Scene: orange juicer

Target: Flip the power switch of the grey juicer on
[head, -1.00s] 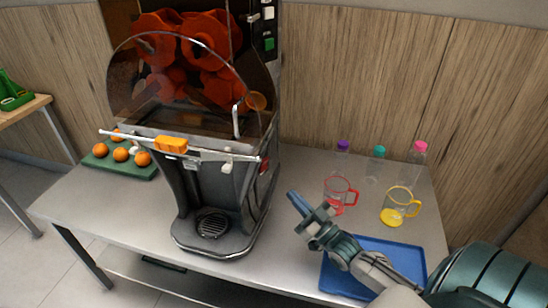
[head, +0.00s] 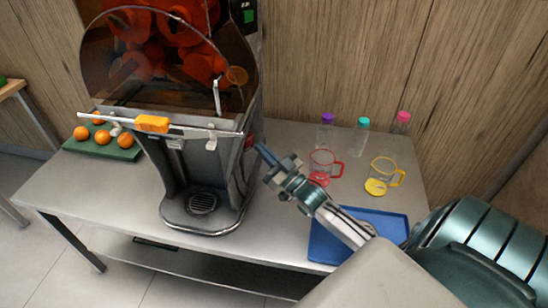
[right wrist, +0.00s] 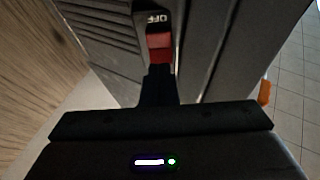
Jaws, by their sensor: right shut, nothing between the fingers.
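The grey juicer (head: 165,190) stands on the metal table, its clear front cover over red rollers. Its red power switch (right wrist: 159,45) shows in the right wrist view, on the side panel below the letters OFF. In the head view, a small red patch on the juicer's right side lies close to my right gripper (head: 262,152). My right gripper is shut and empty, its fingertips (right wrist: 158,72) just below the red switch in the wrist view. They partly hide the switch's lower end; I cannot tell whether they touch it. My left gripper is not in view.
A blue tray (head: 385,222) lies at the table's right, under my right arm. A red-handled jug (head: 320,166), a yellow-handled jug (head: 379,178) and bottles (head: 361,138) with coloured caps stand behind it. A green board (head: 124,153) with oranges is at the left.

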